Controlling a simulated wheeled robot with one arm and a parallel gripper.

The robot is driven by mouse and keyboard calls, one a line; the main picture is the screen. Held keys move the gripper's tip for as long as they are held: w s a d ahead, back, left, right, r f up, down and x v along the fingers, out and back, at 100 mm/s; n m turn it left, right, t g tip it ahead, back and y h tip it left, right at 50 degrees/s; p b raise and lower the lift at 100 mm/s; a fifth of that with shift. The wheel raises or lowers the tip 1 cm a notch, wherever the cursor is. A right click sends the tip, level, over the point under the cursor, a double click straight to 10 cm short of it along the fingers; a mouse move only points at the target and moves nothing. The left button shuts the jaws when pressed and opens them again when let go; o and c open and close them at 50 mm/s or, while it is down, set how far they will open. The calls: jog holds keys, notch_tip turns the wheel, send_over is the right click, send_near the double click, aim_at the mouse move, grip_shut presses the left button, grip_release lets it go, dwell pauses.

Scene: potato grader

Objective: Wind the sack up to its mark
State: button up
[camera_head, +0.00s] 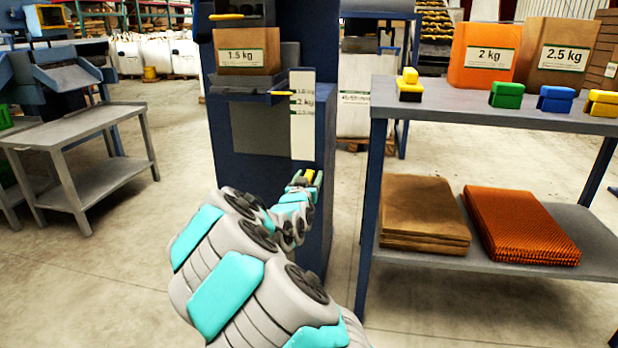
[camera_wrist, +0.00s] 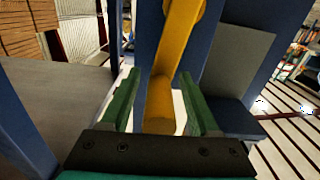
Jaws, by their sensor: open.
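The brown sack (camera_head: 247,52) is labelled 1.5 kg and sits upright on a dark platform (camera_head: 240,94) of the blue machine. A yellow pointer (camera_head: 282,92) sticks out toward a white scale (camera_head: 303,130), between its top mark and the 2 kg mark; the small marks are hard to read. The yellow crank (camera_head: 310,175) is low on the machine's side. My gripper (camera_head: 304,180) is at it. In the wrist view, the crank's yellow handle (camera_wrist: 160,108) lies between the open green fingers (camera_wrist: 160,100), with gaps visible on both sides.
A grey shelf table (camera_head: 480,112) on the right holds an orange 2 kg sack (camera_head: 484,55), a brown 2.5 kg sack (camera_head: 560,57) and several coloured blocks. Folded sacks (camera_head: 424,212) lie below. A grey bench (camera_head: 80,125) stands left. Floor between is clear.

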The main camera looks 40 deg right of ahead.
jog(key=shift+c, duration=0.4)
grip_shut()
dwell(0.9)
